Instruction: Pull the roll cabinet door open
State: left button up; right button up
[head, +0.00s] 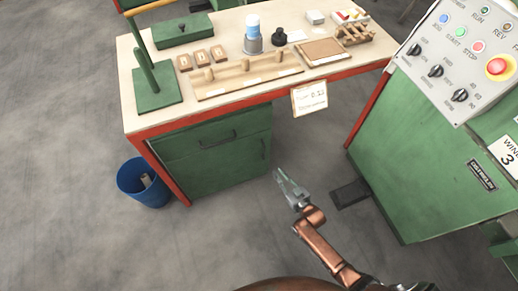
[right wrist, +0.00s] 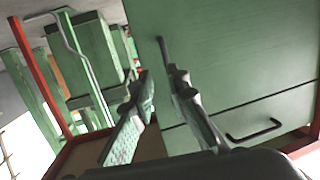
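The green roll cabinet (head: 225,170) stands under the bench, with a drawer on top and a door (head: 232,172) below it. The door looks shut, flush with the front. Its dark upright handle (head: 263,148) is near the door's right edge. My right gripper (head: 279,174) is in front of the cabinet, to the right of and below the handle in the head view. In the right wrist view, the gripper (right wrist: 158,72) is open with nothing between its fingers. The door handle (right wrist: 161,46) shows just beyond the fingertips there, apparently not gripped. My left gripper is not in view.
The drawer handle (head: 217,137) is above the door. A red-edged workbench (head: 140,100) holds wooden racks and small parts. A blue bin (head: 143,184) stands left of the cabinet. A green machine with a control panel (head: 462,60) and a dark pedal (head: 350,193) are at right.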

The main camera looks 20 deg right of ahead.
jog(key=w+a+r+t+b, duration=0.2)
jog(key=w+r, duration=0.1)
jog(key=w, duration=0.1)
jog(key=b, duration=0.3)
send_over(264, 159)
jog(key=shift+w+r+y, duration=0.25)
jog(key=shift+r+y, duration=0.05)
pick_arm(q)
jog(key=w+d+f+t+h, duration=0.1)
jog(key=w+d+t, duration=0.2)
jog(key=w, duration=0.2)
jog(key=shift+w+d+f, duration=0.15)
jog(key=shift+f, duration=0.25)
pick_arm(e)
jog(key=shift+w+r, duration=0.1)
jog(key=shift+c, duration=0.4)
grip_shut()
